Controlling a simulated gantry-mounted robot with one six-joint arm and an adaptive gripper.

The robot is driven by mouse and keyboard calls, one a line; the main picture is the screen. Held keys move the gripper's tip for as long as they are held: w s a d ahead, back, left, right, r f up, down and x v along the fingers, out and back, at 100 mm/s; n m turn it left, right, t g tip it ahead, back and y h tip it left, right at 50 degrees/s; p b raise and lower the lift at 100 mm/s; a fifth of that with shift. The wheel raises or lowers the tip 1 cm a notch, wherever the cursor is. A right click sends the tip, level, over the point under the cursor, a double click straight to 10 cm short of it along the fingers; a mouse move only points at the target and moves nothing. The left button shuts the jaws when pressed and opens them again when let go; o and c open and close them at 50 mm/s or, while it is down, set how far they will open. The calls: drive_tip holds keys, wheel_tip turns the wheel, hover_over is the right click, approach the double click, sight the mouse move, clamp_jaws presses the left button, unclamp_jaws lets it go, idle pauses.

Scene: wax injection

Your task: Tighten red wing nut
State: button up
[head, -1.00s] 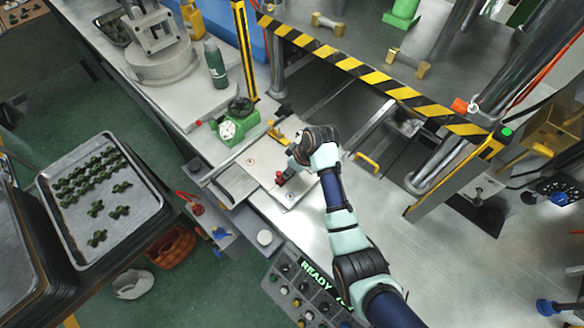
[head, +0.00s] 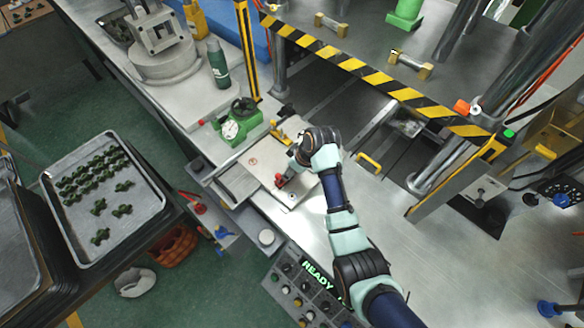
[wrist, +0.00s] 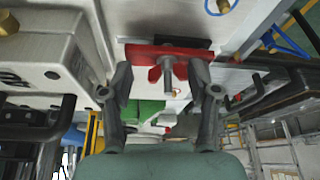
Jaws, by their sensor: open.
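The red wing nut (wrist: 154,74) shows in the wrist view with its two wings on either side of a grey threaded stud. A flat red bar (wrist: 140,52) lies directly behind it. My gripper (wrist: 161,80) is open, with one finger to the left and one to the right of the wing nut. I see gaps between fingers and wings; contact is not evident. In the head view my gripper (head: 288,172) is low over the pale mold plate (head: 262,160), and a small red part (head: 279,181) shows beside it, partly hidden by the gripper.
A yellow handle (head: 369,160) is to the right. The striped press edge (head: 375,78) spans behind my arm. A control panel (head: 310,290) is at the front. A tray (head: 75,180) of green pieces is at left.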

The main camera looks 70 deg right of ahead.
wheel_tip(320, 180, up, 2)
drive_tip(key=shift+s+d+r+p, duration=0.1)
drive_tip(key=shift+s+r+p, duration=0.1)
drive_tip(key=shift+p, duration=0.55)
drive_tip(key=shift+d+r+p, duration=0.1)
drive_tip(key=shift+r+p, duration=0.25)
drive_tip(key=shift+p, duration=0.05)
drive_tip(key=shift+s+r+p, duration=0.3)
drive_tip(key=shift+r+p, duration=0.05)
drive_tip(key=shift+p, duration=0.3)
drive_tip(key=p+v, duration=0.5)
drive_tip(key=shift+s+p, duration=0.15)
drive_tip(key=shift+p, duration=0.2)
drive_tip(key=shift+p, duration=0.4)
drive_tip(key=v, duration=1.2)
